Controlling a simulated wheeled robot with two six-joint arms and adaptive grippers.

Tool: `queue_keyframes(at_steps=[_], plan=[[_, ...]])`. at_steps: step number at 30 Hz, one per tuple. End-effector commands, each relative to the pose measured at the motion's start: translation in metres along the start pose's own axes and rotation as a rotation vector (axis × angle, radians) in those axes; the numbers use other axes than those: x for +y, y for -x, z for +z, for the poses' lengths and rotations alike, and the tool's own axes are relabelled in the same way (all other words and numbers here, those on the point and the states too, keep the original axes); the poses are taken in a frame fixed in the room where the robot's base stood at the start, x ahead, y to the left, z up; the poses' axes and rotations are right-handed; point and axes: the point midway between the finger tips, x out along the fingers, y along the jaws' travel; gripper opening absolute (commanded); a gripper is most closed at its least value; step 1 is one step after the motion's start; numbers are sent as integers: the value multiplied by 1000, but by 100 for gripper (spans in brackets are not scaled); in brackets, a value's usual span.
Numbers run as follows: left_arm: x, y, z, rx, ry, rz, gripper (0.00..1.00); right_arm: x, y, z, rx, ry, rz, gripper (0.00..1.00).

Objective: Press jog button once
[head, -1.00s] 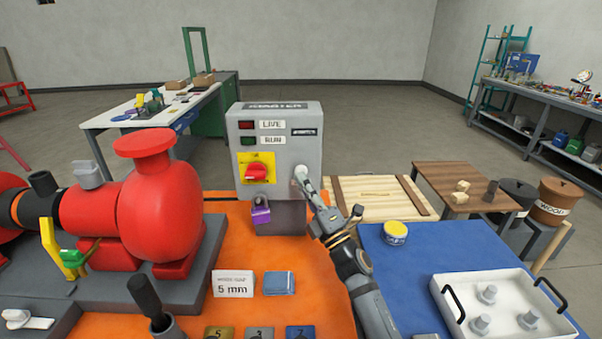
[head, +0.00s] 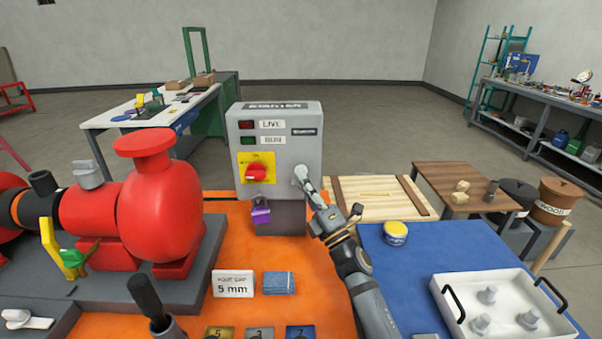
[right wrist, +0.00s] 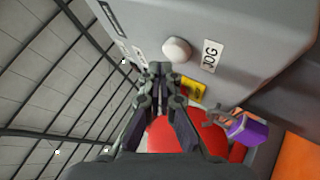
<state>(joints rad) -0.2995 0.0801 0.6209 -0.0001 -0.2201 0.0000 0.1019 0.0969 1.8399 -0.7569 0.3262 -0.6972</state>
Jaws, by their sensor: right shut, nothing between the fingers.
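The grey starter box (head: 262,140) stands at the back of the orange bench, with a red rotary switch on a yellow plate (head: 257,169). The jog button (right wrist: 177,50) shows in the right wrist view as a round white knob beside a JOG label (right wrist: 212,55). My right gripper (head: 304,180) is shut and empty, its tips at the lower right of the box front. In the right wrist view its fingertips (right wrist: 160,68) are close to the button; I cannot tell whether they touch it. My left gripper is out of view.
A purple padlock (head: 261,211) hangs below the switch. A red pump (head: 160,215) stands left of the box. A 5 mm card (head: 233,284) and a blue pad (head: 279,283) lie in front. A white tray (head: 508,276) and a yellow tin (head: 396,232) are on the blue mat to the right.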

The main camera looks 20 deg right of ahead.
Motion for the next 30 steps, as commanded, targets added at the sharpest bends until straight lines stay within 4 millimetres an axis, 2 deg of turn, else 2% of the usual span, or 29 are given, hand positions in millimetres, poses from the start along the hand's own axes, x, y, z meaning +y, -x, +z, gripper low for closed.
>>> queue_keyframes(at_steps=[30], plan=[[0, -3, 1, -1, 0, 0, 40, -6, -8, 6, 0, 0, -1, 0]])
